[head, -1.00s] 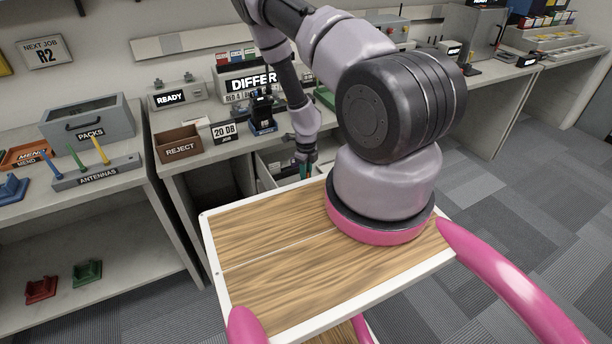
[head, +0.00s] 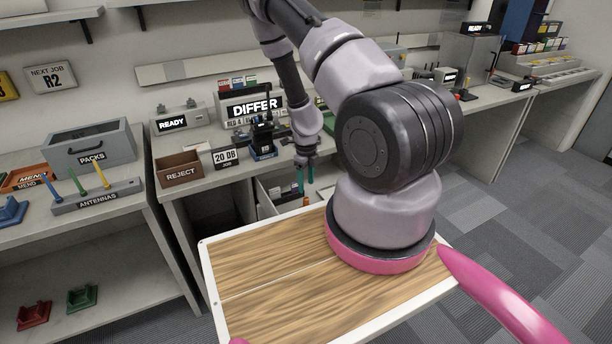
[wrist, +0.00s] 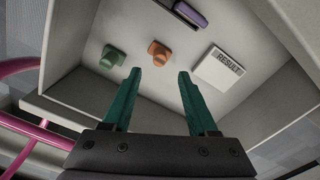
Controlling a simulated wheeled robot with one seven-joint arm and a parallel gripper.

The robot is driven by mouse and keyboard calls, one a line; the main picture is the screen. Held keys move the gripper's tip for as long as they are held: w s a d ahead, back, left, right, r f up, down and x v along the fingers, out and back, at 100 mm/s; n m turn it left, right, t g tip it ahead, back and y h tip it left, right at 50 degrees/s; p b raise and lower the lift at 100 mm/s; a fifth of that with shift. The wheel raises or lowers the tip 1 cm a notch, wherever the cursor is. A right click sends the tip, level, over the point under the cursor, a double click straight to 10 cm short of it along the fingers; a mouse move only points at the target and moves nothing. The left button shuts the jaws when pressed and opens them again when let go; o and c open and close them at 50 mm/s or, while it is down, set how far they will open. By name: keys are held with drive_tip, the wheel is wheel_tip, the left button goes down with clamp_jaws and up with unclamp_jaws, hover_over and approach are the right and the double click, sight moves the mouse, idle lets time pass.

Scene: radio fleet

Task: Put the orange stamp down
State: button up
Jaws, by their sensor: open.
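The orange stamp (wrist: 158,54) stands on the floor of an open pale drawer or tray, and shows small in the head view (head: 306,201). My gripper (wrist: 160,75) is open, its two teal fingers apart with nothing between them. The stamp appears beyond the fingertips, roughly centred in the gap and clear of them. In the head view my gripper (head: 305,190) hangs over the drawer below the bench front.
A green stamp (wrist: 112,57) stands left of the orange one. A purple item (wrist: 190,14) and a RESULT block (wrist: 219,67) lie to its right. The drawer walls (wrist: 268,58) surround them. A REJECT box (head: 180,170) sits on the bench above.

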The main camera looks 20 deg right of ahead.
drive_tip(key=shift+r, duration=1.7)
wheel_tip(320, 180, up, 12)
drive_tip(key=n+t+y, duration=0.2)
drive_tip(key=n, duration=0.2)
hover_over(306, 198)
drive_tip(key=w+a, duration=0.4)
drive_tip(key=a, duration=0.1)
drive_tip(key=s+a+r+n+t+y, duration=0.1)
drive_tip(key=a+r+n, duration=0.2)
drive_tip(key=r, duration=0.6)
drive_tip(key=s+a+r+n+y, duration=0.1)
drive_tip(key=a+r+n, duration=0.25)
drive_tip(key=r, duration=0.55)
drive_tip(key=s+r+n+t+h, duration=0.2)
drive_tip(key=s+r+n+t, duration=0.2)
drive_tip(key=s+r+n, duration=1.1)
drive_tip(key=s+r, duration=0.6)
drive_tip(key=r, duration=0.1)
drive_tip(key=shift+s+r+n, duration=0.2)
drive_tip(key=shift+s+n, duration=0.1)
drive_tip(key=shift+n, duration=0.05)
drive_tip(key=shift+d, duration=0.15)
